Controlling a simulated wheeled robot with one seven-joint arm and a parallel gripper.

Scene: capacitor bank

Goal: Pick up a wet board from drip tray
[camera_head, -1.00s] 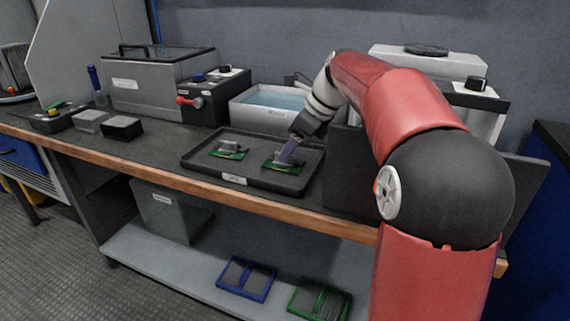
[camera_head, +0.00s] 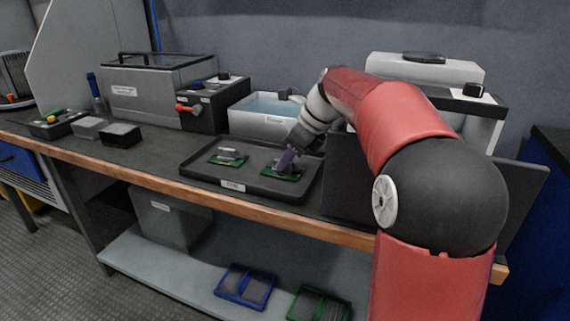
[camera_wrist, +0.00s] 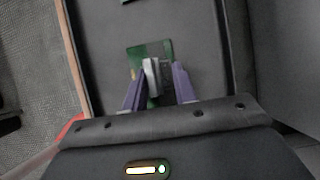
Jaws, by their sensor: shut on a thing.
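The black drip tray (camera_head: 213,173) lies on the bench with two green boards in it. One board (camera_head: 228,158) lies in the tray's left part, with a grey block on top. The other board (camera_head: 293,175) lies in the right part, under my gripper (camera_head: 285,161). In the wrist view my gripper (camera_wrist: 152,80) has its purple fingers on either side of the grey block (camera_wrist: 151,72) standing on this green board (camera_wrist: 165,47), and is shut on it. The board seems to be at the tray floor; I cannot tell whether it is lifted.
A rinse basin (camera_head: 262,117) of blue water stands behind the tray. A grey lidded tank (camera_head: 150,93) and a black box with a red lever (camera_head: 188,108) stand to the left. A dark panel (camera_head: 345,170) stands close on the right. Small blocks (camera_head: 120,134) sit at the bench's left.

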